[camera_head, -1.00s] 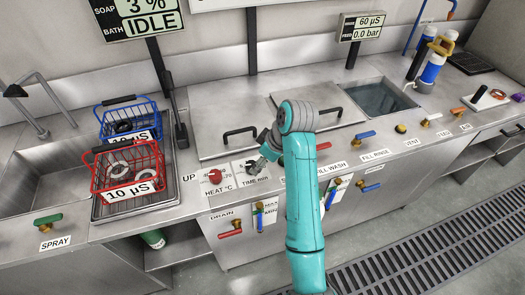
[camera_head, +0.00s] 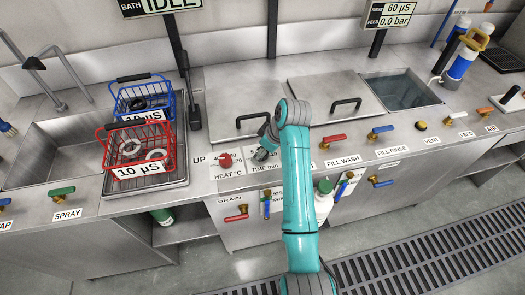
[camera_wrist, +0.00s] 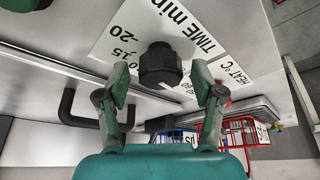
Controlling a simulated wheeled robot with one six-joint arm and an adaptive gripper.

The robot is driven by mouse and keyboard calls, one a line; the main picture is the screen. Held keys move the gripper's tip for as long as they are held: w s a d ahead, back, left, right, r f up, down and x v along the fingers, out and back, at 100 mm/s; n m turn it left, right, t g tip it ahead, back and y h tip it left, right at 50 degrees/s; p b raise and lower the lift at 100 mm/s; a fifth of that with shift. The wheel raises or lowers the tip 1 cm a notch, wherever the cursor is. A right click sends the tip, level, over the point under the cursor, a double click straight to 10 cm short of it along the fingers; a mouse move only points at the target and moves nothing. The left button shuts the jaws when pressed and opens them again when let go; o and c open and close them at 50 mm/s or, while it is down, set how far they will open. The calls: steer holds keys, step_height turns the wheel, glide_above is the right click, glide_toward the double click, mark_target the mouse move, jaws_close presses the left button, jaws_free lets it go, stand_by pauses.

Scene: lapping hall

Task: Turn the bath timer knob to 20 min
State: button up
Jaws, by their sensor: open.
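The bath timer knob (camera_wrist: 160,65) is a black faceted knob on a white plate marked "TIME min", with 15 and 20 legible at its left in the wrist view. My gripper (camera_wrist: 159,82) is open, one finger on each side of the knob. I cannot tell whether either finger touches it. In the head view my gripper (camera_head: 264,148) is over the timer plate (camera_head: 280,163) and largely hides the knob. I cannot make out a pointer on the knob, so its setting is unclear.
The red heat knob (camera_head: 225,159) is just left of the timer. A lid with a black handle (camera_head: 253,118) lies behind. Red (camera_head: 138,150) and blue (camera_head: 143,100) baskets stand at left. The red fill wash lever (camera_head: 335,139) is to the right.

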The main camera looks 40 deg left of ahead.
steer(key=shift+a+f, duration=0.1)
steer(key=shift+f, duration=0.1)
steer(key=c, duration=1.1)
steer(key=shift+c, duration=0.2)
